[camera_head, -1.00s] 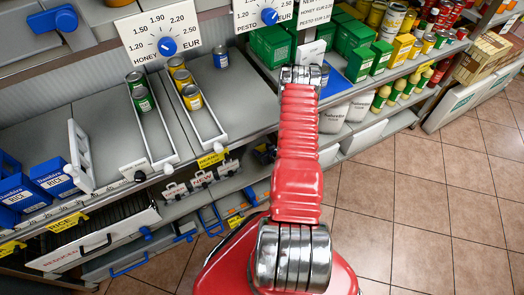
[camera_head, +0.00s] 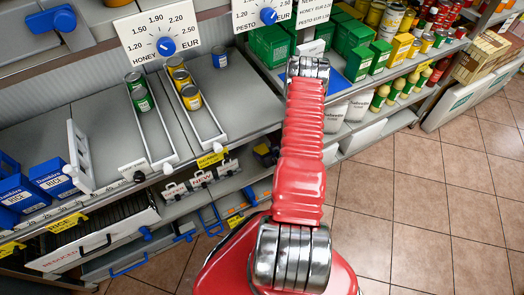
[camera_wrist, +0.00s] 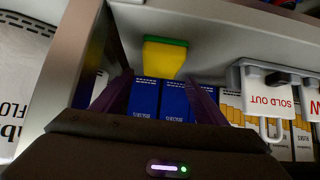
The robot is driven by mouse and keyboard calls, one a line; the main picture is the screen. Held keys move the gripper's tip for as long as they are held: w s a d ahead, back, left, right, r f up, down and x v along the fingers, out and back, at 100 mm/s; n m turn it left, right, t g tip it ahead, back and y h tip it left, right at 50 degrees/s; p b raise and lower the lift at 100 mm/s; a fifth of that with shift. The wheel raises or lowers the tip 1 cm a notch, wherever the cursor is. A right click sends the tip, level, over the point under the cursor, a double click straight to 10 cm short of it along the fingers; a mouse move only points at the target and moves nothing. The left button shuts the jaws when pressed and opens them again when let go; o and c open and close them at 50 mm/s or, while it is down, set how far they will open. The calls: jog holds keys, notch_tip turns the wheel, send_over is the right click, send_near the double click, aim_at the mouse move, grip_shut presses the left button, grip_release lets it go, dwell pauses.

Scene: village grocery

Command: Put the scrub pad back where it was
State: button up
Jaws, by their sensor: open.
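The scrub pad (camera_wrist: 164,58), yellow with a green layer along its top edge, shows in the wrist view against a pale shelf surface, above a row of blue boxes. My gripper (camera_wrist: 158,82) is open, with its two dark purple fingers spread to the left and right below the pad. The pad lies beyond the fingertips, roughly centred across the gap, and nothing is held between them. I cannot tell its exact distance from the fingers. In the head view my red arm reaches to the shelves and hides the gripper.
Blue boxes (camera_wrist: 174,100) stand close behind the fingers. A "SOLD OUT" sign (camera_wrist: 265,98) hangs at the right, and a grey shelf post or panel (camera_wrist: 70,60) is close on the left. Green boxes (camera_head: 272,44) stand on the shelf behind my arm. The tiled floor (camera_head: 430,210) is clear.

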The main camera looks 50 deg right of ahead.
jog(key=v, duration=0.8)
dwell(0.7)
